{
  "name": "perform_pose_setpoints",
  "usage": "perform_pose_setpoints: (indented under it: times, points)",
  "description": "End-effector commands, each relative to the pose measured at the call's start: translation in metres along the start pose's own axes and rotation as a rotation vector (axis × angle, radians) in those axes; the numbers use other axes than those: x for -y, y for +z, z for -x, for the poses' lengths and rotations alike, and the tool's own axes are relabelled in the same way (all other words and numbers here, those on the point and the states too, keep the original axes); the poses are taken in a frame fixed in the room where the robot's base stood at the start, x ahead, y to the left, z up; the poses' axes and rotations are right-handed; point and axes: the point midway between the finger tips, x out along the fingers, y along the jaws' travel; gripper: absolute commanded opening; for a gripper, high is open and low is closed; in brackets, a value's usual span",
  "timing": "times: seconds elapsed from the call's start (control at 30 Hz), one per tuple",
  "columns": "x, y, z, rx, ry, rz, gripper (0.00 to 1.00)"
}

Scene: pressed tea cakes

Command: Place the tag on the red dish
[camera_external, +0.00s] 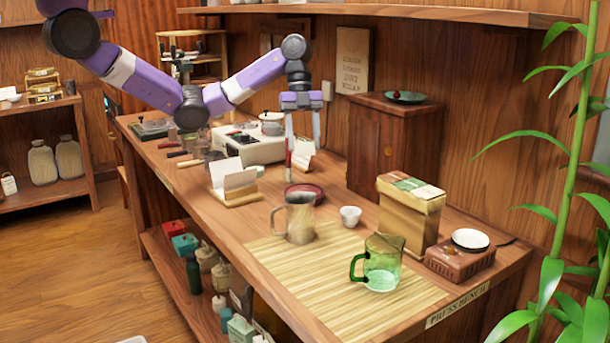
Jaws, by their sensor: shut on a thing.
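The red dish (305,191) lies on the wooden counter, behind the clear glass pitcher (300,219), which hides part of its front edge. My gripper (302,146) points down above and behind the dish, clear of it.
A white cup (350,216) stands right of the dish, and a green glass pitcher (380,263) stands on the bamboo mat (335,285). A card holder (236,196) is to the left. A tall box (408,217) and a wooden cabinet (385,150) stand at the right.

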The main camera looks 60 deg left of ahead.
Motion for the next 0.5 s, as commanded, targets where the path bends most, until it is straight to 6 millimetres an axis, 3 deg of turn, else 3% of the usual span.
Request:
perform_pose_setpoints:
  times: [0.03, 0.2, 0.5]
  points:
    - [-0.001, 0.004, -0.015, -0.004, 0.003, 0.001, 0.14]
    - [-0.001, 0.018, -0.043, 0.0, 0.002, 0.002, 0.14]
    - [0.0, 0.027, -0.065, 0.0, -0.001, 0.002, 0.14]
